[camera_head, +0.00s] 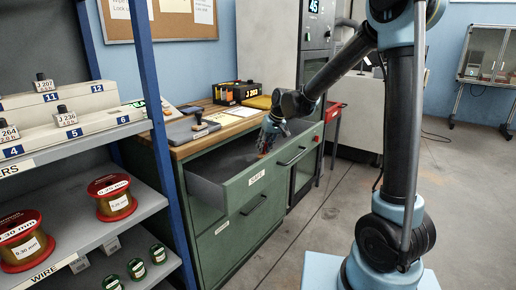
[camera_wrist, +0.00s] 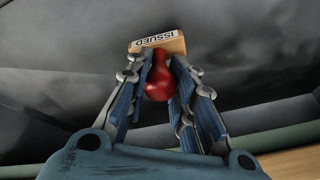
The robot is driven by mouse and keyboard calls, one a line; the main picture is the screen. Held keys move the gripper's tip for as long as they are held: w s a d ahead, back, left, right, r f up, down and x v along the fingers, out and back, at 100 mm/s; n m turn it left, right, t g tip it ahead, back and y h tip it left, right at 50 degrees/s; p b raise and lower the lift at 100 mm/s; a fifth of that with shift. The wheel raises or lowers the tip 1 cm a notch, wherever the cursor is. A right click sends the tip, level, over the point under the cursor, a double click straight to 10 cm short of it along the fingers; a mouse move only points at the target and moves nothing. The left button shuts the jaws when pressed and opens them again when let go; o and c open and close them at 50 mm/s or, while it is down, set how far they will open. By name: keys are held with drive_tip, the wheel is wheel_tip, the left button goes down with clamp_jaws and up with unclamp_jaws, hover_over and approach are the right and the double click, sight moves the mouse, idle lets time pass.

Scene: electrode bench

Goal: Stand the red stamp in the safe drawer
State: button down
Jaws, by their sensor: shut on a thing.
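The red stamp (camera_wrist: 160,82) has a round red handle and a wooden block whose end reads ISSUED. In the wrist view my gripper (camera_wrist: 155,70) is shut on the handle, with a finger on each side and the block beyond the fingertips. In the head view my gripper (camera_head: 270,134) reaches down into the open safe drawer (camera_head: 222,199), near its back right end. The stamp is mostly hidden there. I cannot tell whether the block touches the grey drawer floor.
The drawer's front wall and green bench (camera_head: 228,248) lie close around my gripper. A dark-handled stamp on a pad (camera_head: 198,122), a sheet and a black-yellow box (camera_head: 237,92) are on the benchtop. A blue-post shelf (camera_head: 160,125) stands left.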

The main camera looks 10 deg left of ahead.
drive_tip(key=shift+w+a+f, duration=0.2)
drive_tip(key=shift+w+a, duration=0.1)
drive_tip(key=shift+a, duration=0.3)
drive_tip(key=shift+w+a+f, duration=0.2)
drive_tip(key=shift+w+a, duration=0.1)
drive_tip(key=shift+a, duration=0.3)
drive_tip(key=shift+w+a+f, duration=0.2)
drive_tip(key=shift+w+a, duration=0.1)
drive_tip(key=shift+a, duration=0.3)
drive_tip(key=shift+f, duration=0.15)
drive_tip(key=c, duration=1.4)
unclamp_jaws()
drive_tip(key=shift+o, duration=0.2)
